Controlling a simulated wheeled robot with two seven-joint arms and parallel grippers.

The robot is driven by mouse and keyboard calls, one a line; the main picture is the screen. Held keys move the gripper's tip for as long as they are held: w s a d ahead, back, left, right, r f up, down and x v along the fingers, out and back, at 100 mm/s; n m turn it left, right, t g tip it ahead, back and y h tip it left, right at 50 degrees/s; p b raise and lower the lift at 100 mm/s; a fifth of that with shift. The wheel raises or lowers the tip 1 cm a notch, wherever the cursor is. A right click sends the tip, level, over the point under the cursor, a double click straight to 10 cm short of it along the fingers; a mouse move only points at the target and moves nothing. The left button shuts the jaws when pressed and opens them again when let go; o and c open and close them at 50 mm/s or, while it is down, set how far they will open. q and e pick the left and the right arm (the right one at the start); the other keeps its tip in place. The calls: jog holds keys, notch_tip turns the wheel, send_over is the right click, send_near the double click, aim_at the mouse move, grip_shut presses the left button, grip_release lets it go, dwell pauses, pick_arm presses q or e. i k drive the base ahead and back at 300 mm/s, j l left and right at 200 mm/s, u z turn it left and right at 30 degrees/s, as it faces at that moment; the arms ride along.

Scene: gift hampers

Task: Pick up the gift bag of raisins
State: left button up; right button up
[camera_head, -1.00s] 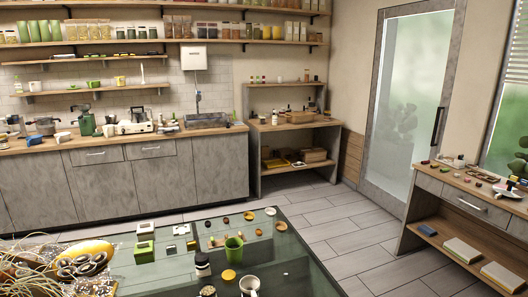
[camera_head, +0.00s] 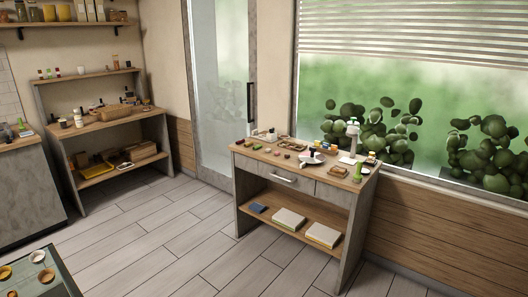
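I cannot make out a gift bag of raisins in the head view. Small items stand on the side table (camera_head: 345,180) under the window, too small to name surely. My left and right grippers are not in view.
A wooden shelf unit (camera_head: 120,122) stands at the left with bottles and a basket. A glass door (camera_head: 223,95) is between it and the side table. The dark green table corner (camera_head: 62,285) shows at bottom left. Grey tiled floor (camera_head: 180,240) is clear between them.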

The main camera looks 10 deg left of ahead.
aim_at(63, 123)
jog(key=i+l, duration=0.2)
jog(key=i, duration=0.2)
jog(key=i+l+z, duration=0.15)
jog(key=i, duration=0.3)
jog(key=i+l, duration=0.25)
jog(key=i, duration=0.2)
jog(key=i+j+u, duration=0.2)
jog(key=i+u, duration=0.25)
jog(key=i+j+u, duration=0.1)
jog(key=i+u, duration=0.6)
jog(key=u, duration=0.15)
jog(key=i+l+u, duration=0.2)
jog(key=i+u, duration=0.6)
jog(key=i, duration=1.25)
jog(key=i+z, duration=0.15)
jog(key=i, duration=0.7)
jog(key=i+j+z, duration=0.15)
jog(key=i, duration=0.65)
